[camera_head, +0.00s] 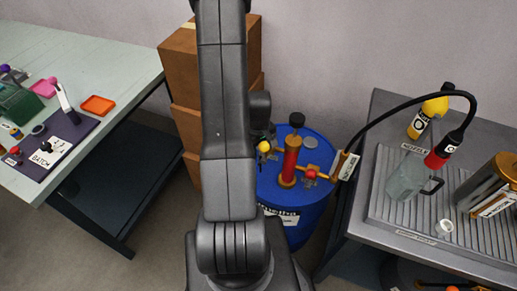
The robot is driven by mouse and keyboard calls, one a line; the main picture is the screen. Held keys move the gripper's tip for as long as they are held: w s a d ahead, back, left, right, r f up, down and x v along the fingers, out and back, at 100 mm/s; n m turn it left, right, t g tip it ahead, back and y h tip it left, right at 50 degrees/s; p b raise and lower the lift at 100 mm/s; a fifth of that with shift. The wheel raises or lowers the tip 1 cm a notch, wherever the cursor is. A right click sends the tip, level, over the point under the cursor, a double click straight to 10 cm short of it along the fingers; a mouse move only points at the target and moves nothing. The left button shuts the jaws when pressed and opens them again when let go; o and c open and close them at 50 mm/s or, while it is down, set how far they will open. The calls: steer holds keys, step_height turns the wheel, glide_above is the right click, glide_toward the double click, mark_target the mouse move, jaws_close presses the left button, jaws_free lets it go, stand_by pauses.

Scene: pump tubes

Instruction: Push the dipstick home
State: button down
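I cannot pick out a dipstick for certain. A blue drum (309,217) stands on the floor between the two tables. On its lid stands an upright red pump cylinder (291,160) with a black knob (297,120) on top. A yellow ball-shaped knob (263,146) shows at the drum's left edge, close beside my arm, and its lower part is hard to make out. A red knob (311,174) sits on brass fittings to the right of the cylinder. My arm crosses the middle of the view and hides the drum's left side. My gripper does not show.
A black hose arches from a labelled brass outlet to a red nozzle (440,152) over a clear jug (407,179) on the ribbed tray (398,226). A yellow bottle (430,115) and metal canister (489,185) stand nearby. Cardboard boxes (181,65) stack behind my arm. A left table (108,68) holds small items.

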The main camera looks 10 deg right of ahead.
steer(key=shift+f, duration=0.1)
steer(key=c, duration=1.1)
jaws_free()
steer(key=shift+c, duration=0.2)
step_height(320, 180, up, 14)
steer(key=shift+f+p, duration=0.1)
steer(key=shift+p, duration=0.5)
